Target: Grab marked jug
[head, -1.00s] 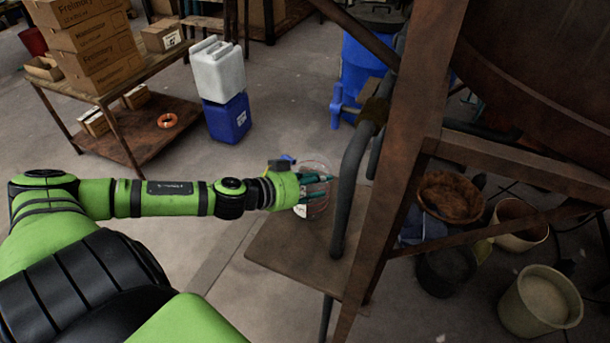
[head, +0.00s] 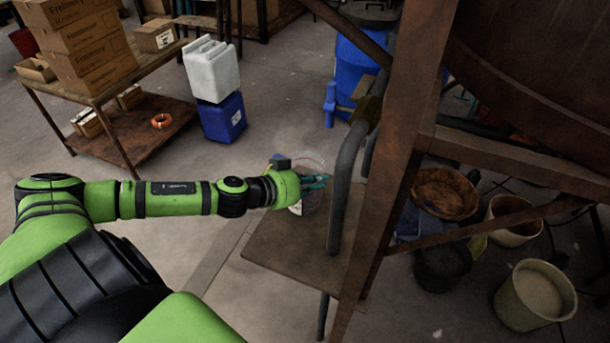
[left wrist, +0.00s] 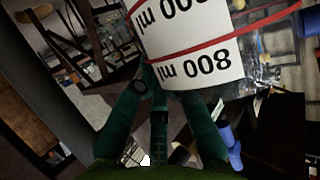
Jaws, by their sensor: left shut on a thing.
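The marked jug (head: 312,199) is a clear vessel with red lines, standing on or just over the small brown table, partly hidden by my gripper and a grey pipe. In the left wrist view the jug (left wrist: 205,38) fills the upper middle, with a white label reading "800 ml" upside down and red bands. My left gripper (head: 318,182) has dark green fingers closed on the jug's side. The fingers also show in the left wrist view (left wrist: 160,85), against the label's lower edge. I cannot tell whether the jug's base touches the table. My right gripper is not in view.
The small brown table (head: 285,255) stands beside a rusty frame leg (head: 395,190) and a bent grey pipe (head: 345,180), close right of the jug. Buckets (head: 537,297) stand at right. A blue canister (head: 222,118) is behind. Floor at left is open.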

